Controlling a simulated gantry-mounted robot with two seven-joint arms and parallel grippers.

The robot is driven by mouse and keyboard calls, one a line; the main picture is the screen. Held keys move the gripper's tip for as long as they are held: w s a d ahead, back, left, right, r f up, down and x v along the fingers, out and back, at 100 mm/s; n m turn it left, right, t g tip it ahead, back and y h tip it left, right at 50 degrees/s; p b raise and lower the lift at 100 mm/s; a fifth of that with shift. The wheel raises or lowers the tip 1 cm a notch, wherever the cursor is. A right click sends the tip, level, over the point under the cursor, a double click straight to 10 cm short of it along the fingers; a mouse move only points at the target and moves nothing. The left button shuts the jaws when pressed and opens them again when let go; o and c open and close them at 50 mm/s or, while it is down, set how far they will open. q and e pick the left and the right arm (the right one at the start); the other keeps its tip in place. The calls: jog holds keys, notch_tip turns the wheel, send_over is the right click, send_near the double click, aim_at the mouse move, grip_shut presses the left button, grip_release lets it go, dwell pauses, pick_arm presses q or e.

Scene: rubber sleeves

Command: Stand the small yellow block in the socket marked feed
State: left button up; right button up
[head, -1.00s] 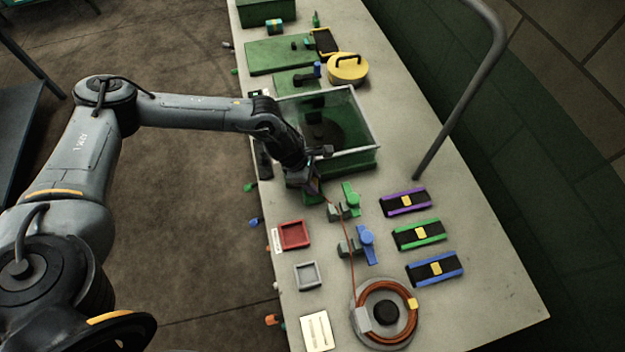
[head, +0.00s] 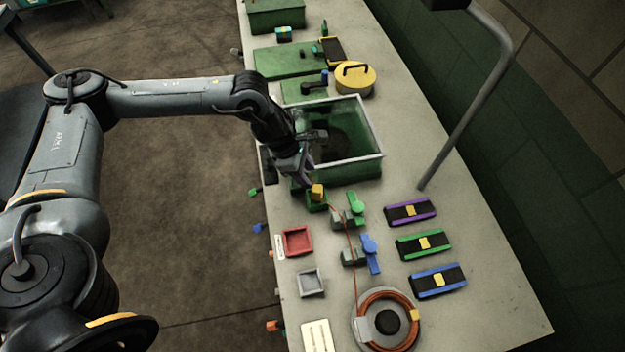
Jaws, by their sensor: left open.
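The small yellow block (head: 317,190) stands upright on or in a small green holder (head: 315,205) in front of the green glass-walled tank. I cannot make out how deep it sits, and no marking "feed" is readable. My left gripper (head: 306,179) is open, just behind and to the left of the block, apart from it or barely beside it; the exact gap is too small to tell. My right gripper is not in view.
The tank (head: 362,172) stands close behind the gripper. Green (head: 355,205) and blue (head: 370,250) valve levers, a thin red cable and a coiled orange cable (head: 363,303) lie nearby. A red tray (head: 284,246) and grey tray (head: 301,284) sit at the left edge.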

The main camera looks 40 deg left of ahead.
pick_arm(q)
jog(key=d+n+t+h, duration=0.1)
jog(key=d+n, duration=0.2)
jog(key=d, duration=0.5)
jog(key=d+r+n+t+h, duration=0.1)
jog(key=d+n, duration=0.2)
jog(key=d, duration=0.5)
jog(key=s+d+r+n+t+h, duration=0.1)
jog(key=d+n+t, duration=0.1)
jog(key=d, duration=0.7)
jog(key=shift+d+r+n+h, duration=0.15)
jog(key=shift+n+h, duration=0.25)
jog(key=shift+n, duration=0.5)
jog(key=s+a+f+n+g+y, duration=0.1)
jog(key=s+a+n, duration=0.4)
jog(key=n, duration=0.6)
jog(key=s+a+f+n+g+y, duration=0.1)
jog(key=s+a+f+n+y, duration=0.3)
jog(key=n, duration=0.8)
jog(key=s+a+f+n+g+y, duration=0.1)
jog(key=s+a+n, duration=0.5)
jog(key=n, duration=0.6)
jog(key=shift+s+f+y, duration=0.65)
jog(key=shift+f+y, duration=0.05)
jog(key=shift+f, duration=0.1)
jog(key=shift+a+r, duration=0.1)
jog(key=shift+r, duration=0.05)
